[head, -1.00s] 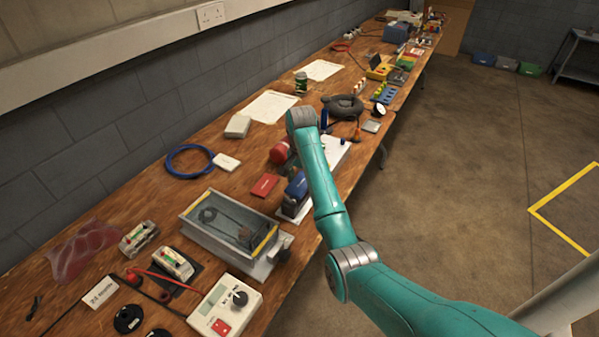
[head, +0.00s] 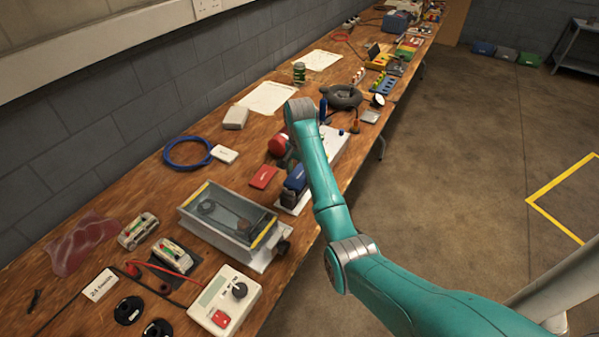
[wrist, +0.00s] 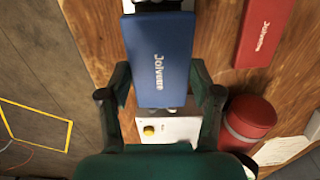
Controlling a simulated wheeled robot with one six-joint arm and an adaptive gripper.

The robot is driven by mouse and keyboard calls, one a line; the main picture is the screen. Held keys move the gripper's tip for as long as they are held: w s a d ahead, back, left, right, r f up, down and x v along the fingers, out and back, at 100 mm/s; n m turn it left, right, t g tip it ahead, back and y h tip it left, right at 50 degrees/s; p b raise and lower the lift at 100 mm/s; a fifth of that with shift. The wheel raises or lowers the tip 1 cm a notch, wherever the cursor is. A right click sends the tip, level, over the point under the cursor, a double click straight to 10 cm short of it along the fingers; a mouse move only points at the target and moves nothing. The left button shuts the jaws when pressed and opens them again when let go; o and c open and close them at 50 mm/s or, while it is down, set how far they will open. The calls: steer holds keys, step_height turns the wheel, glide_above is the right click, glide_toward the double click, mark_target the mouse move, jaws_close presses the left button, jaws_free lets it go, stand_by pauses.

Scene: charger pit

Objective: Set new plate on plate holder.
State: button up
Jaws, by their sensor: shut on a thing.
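A blue plate-like block with white lettering (wrist: 160,60) fills the upper middle of the wrist view. My gripper (wrist: 160,78) has one finger on each side of it and is shut on it. The blue block also shows in the head view (head: 296,178), above a white base (head: 293,204) at the bench's front edge, partly behind my arm. This base may be the plate holder; I cannot tell whether the block rests in it. A red plate (head: 263,177) lies on the bench to the left, also in the wrist view (wrist: 265,30).
A red cylinder (wrist: 250,122) stands close to one finger. A grey tray-like unit (head: 228,222) stands nearer on the bench. A blue cable coil (head: 187,153) lies toward the wall.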

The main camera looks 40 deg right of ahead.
steer(key=shift+f, duration=1.2)
stand_by(0.4)
steer(key=o, duration=1.3)
steer(key=shift+c, duration=0.2)
